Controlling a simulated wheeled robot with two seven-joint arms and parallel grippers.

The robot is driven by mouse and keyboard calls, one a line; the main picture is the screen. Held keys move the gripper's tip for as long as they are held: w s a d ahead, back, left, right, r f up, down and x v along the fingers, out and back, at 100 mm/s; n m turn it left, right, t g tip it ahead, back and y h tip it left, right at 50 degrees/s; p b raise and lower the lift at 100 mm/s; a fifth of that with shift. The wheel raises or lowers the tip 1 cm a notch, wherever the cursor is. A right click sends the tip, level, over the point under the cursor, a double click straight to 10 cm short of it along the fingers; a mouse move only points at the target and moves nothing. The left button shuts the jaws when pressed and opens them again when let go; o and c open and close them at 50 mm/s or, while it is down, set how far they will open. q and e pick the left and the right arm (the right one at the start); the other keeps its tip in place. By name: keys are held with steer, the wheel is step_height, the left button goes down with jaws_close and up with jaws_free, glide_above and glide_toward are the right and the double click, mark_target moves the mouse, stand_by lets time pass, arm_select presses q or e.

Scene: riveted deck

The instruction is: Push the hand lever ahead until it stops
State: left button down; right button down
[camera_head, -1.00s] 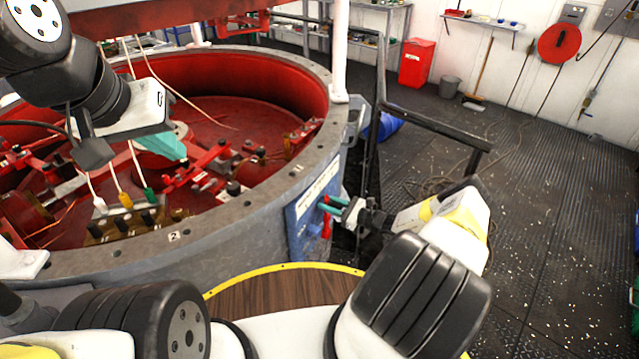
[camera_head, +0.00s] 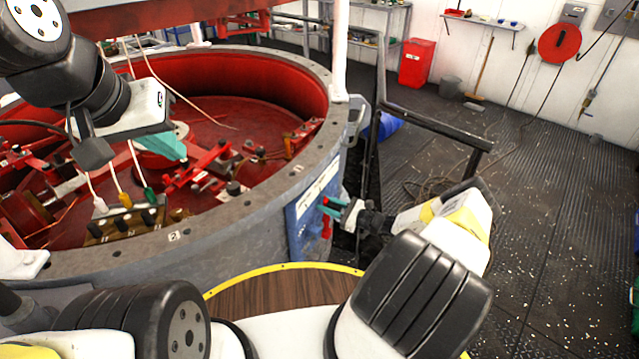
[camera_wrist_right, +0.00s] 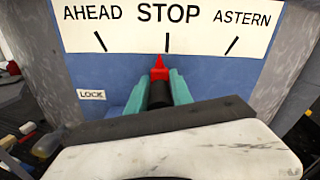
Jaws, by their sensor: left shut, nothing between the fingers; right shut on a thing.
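The hand lever (camera_wrist_right: 159,68) has a red pointed tip and a black part below it. In the right wrist view its tip points at the STOP mark of a white dial plate (camera_wrist_right: 120,30), between AHEAD on the left and ASTERN on the right. My right gripper (camera_wrist_right: 160,88) has its teal fingers shut on the lever, one on each side. In the head view this gripper (camera_head: 328,207) is at the blue panel (camera_head: 301,225) on the drum's side. My left gripper (camera_head: 168,147) is shut and empty above the red drum interior, away from the lever.
A LOCK label (camera_wrist_right: 91,95) is on the panel, left of the lever. The grey drum rim (camera_head: 240,217) curves beside my right gripper. A dark metal railing (camera_head: 435,124) stands behind my right arm. The dark floor (camera_head: 560,220) at right is mostly open.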

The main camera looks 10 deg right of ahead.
mark_target(314, 208)
steer(key=shift+s+a+f+n, duration=0.15)
steer(key=shift+s+a+n, duration=0.35)
steer(key=shift+s, duration=0.15)
steer(key=shift+s+a+f+n, duration=0.15)
steer(key=shift+s+a+n, duration=0.35)
steer(key=shift+s, duration=0.1)
steer(key=c, duration=1.2)
jaws_free()
steer(key=shift+s+d, duration=0.15)
steer(key=shift+d, duration=0.2)
steer(key=v, duration=0.7)
steer(key=shift+s, duration=0.1)
